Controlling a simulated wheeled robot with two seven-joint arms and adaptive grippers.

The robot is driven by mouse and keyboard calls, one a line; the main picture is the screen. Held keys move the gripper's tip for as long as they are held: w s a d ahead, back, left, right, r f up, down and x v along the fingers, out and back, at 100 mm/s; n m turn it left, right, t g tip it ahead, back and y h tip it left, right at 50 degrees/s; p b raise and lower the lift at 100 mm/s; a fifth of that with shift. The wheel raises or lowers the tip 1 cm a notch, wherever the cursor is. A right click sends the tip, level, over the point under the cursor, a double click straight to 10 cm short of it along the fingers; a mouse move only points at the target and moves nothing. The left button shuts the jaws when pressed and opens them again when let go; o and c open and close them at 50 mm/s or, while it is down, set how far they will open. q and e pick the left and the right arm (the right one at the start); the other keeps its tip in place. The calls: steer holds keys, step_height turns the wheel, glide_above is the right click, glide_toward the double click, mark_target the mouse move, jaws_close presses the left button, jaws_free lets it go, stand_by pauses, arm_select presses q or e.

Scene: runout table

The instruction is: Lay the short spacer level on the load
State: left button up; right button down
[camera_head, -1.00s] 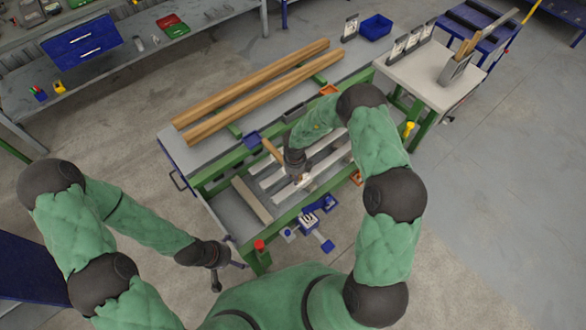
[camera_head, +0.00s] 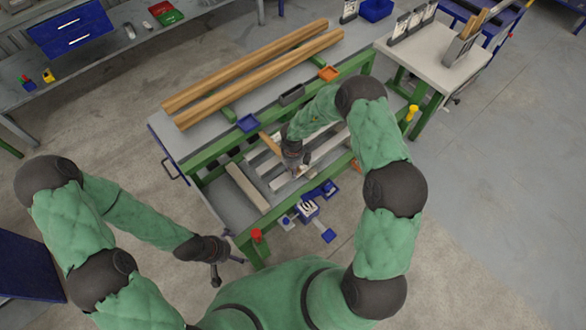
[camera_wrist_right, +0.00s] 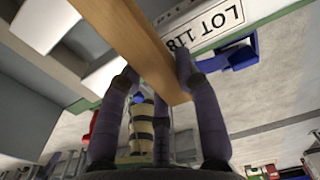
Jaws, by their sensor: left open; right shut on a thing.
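My right gripper (camera_head: 298,170) is shut on a short wooden spacer (camera_head: 270,143), over the pale bars of the load (camera_head: 283,182) inside the green-framed table. I cannot tell whether the spacer touches the load. In the head view the right hand and forearm hide part of the load. My left gripper (camera_head: 215,275) is open and empty, left of the table's near end.
Two long wooden beams (camera_head: 255,68) lie on the table top. Blue (camera_head: 248,122), grey (camera_head: 292,94) and orange (camera_head: 330,73) bins line its edge. A red knob (camera_head: 257,236) is at the near corner. A white side table (camera_head: 435,65) stands right.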

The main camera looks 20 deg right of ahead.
steer(key=c, duration=0.8)
jaws_free()
step_height(320, 180, up, 12)
stand_by(0.4)
